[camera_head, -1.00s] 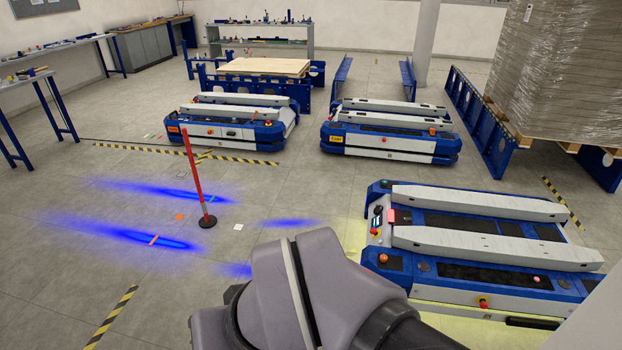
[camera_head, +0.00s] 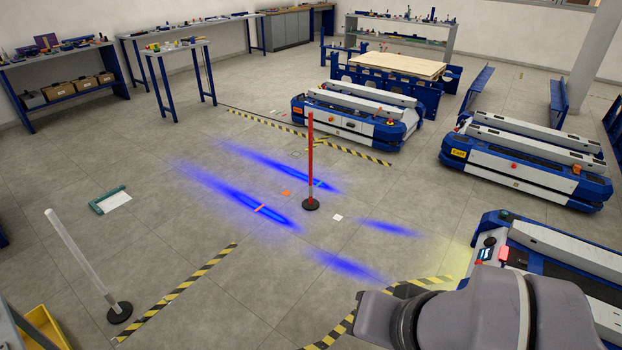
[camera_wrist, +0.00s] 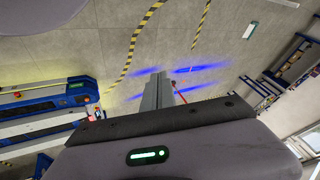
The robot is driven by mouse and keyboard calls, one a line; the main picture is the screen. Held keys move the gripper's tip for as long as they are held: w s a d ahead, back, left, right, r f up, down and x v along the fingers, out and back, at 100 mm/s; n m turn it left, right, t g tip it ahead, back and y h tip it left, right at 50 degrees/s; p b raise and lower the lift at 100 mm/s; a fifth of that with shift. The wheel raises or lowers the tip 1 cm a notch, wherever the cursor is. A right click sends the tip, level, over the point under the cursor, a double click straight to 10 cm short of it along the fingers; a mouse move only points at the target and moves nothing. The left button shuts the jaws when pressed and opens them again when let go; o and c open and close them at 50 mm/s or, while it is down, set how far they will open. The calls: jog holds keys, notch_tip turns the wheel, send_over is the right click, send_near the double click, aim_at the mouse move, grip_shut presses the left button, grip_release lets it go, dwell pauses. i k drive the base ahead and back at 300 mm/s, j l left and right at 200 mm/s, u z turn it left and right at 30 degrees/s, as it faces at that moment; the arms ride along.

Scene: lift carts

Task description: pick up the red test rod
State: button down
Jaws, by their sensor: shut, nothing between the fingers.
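The red test rod (camera_head: 311,160) stands upright on a round black base on the floor, near the middle of the head view. In the wrist view a thin red piece, probably the rod (camera_wrist: 178,92), shows just right of the fingers. My gripper (camera_wrist: 158,76) is shut and empty in the wrist view, its fingers together. The rod is apart from it, out on the floor beyond. In the head view part of my arm covers the lower right, and the fingers are not seen.
A clear post (camera_head: 84,262) stands on a black base at the left. Lift carts (camera_head: 358,112), (camera_head: 525,160), (camera_head: 560,262) stand to the right. A worktable (camera_head: 180,47) stands at the back left. Blue light patches and striped tape mark the floor; the floor around the rod is open.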

aim_at(310, 204)
jog(key=u, duration=0.15)
jog(key=i+u, duration=0.1)
jog(key=i, duration=2.55)
jog(key=i+z, duration=0.1)
jog(key=i, duration=0.45)
jog(key=i+j+z, duration=0.1)
jog(key=i, duration=0.4)
jog(key=i+j+z, duration=0.1)
jog(key=i, duration=0.45)
jog(key=i+j+z, duration=0.15)
jog(key=i, duration=0.35)
jog(key=i+j+z, duration=0.1)
jog(key=i+j, duration=0.2)
jog(key=i, duration=0.25)
